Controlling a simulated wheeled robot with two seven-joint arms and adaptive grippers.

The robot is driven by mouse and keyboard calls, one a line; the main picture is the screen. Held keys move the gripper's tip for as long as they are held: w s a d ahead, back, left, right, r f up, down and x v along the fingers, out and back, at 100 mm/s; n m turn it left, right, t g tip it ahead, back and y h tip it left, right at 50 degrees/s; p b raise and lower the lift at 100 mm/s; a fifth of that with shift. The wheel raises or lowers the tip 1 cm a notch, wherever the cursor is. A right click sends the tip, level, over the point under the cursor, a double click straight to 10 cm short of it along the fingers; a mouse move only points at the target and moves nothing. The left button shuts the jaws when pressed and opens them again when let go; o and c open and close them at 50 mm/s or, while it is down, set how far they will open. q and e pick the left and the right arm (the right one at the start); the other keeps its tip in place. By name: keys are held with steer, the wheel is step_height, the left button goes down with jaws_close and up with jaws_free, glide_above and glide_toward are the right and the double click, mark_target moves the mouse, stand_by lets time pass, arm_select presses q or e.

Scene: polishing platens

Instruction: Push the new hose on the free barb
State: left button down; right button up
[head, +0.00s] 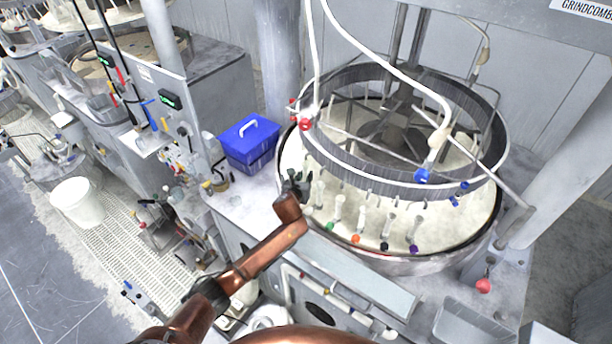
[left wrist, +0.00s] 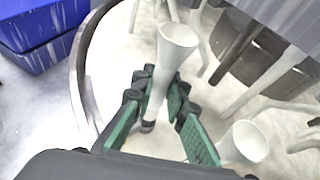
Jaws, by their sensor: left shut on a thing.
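My left gripper (head: 296,186) is at the left rim of the round platen tub. In the left wrist view its green-padded fingers (left wrist: 158,115) are shut on a white piece with a flared, open end (left wrist: 178,42) and a dark band low down. I cannot tell if this piece is the new hose. Several similar white pieces stand in a row at the tub's front, with green (head: 330,227), orange (head: 355,239) and purple (head: 413,248) ends. Two white hoses (head: 316,60) come down from above to the grey ring. Which barb is free cannot be told. My right gripper is not in view.
A blue lidded box (head: 249,141) stands left of the tub (head: 440,264). The grey ring (head: 350,165) and crossing rods (head: 480,172) stand over the tub. A thick grey post (head: 280,60) rises behind. A red knob (head: 484,286) is at the front right.

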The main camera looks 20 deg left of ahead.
arm_select(q)
steer(key=shift+f+b, duration=0.35)
steer(key=shift+f, duration=0.25)
steer(key=shift+f+b, duration=0.55)
steer(key=shift+f, duration=0.55)
steer(key=c, duration=1.8)
jaws_free()
steer(key=shift+c, duration=0.2)
steer(key=shift+s+r, duration=0.1)
steer(key=v, duration=1.2)
